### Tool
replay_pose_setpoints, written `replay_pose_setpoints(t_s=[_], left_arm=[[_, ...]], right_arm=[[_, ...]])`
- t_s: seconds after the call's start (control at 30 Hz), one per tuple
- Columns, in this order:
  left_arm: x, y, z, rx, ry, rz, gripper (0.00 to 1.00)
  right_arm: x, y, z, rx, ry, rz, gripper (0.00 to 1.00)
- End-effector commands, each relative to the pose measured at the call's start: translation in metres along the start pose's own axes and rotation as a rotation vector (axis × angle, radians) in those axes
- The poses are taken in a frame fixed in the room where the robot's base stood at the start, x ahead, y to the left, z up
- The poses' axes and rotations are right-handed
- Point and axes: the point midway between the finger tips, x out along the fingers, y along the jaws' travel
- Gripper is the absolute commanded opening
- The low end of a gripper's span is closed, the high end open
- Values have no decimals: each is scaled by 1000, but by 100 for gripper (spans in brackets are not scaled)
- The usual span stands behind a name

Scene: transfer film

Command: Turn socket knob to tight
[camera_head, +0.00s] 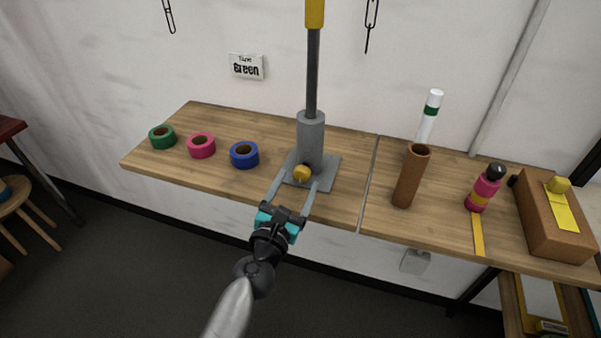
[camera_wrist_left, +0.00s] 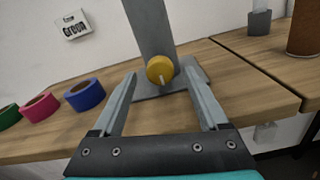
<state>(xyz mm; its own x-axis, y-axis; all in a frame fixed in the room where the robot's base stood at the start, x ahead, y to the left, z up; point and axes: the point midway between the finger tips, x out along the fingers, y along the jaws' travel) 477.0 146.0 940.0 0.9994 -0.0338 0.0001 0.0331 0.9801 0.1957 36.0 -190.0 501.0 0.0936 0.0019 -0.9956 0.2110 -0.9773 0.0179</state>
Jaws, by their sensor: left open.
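The socket knob (camera_head: 301,173) is a round yellow knob low on the front of a grey socket (camera_head: 311,130) that holds an upright pole. In the left wrist view the knob (camera_wrist_left: 160,70) shows a pale line pointing down and slightly right. My left gripper (camera_head: 297,182) is open, and its fingers point at the knob from the front. In the left wrist view the left gripper (camera_wrist_left: 165,83) has one finger to each side of the knob, well apart from it. I cannot tell whether the fingertips reach the knob's depth. My right gripper is not in view.
Green (camera_head: 162,137), pink (camera_head: 201,145) and blue (camera_head: 244,155) tape rolls lie left of the socket. A brown tube (camera_head: 411,176), a pink bottle (camera_head: 484,188) and a cardboard box (camera_head: 553,215) stand to the right. A sign (camera_head: 246,67) reading "Green" hangs on the wall.

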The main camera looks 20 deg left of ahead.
Motion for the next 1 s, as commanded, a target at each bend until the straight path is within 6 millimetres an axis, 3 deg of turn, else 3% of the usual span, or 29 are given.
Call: replay_pose_setpoints(t_s=[0.23,0.67,1.0], left_arm=[[26,0,0,-1,-1,0,76],[32,0,0,0,0,0,75],[31,0,0,0,0,0,37]], right_arm=[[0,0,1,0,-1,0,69],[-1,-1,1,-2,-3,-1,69],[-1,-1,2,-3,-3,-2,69]])
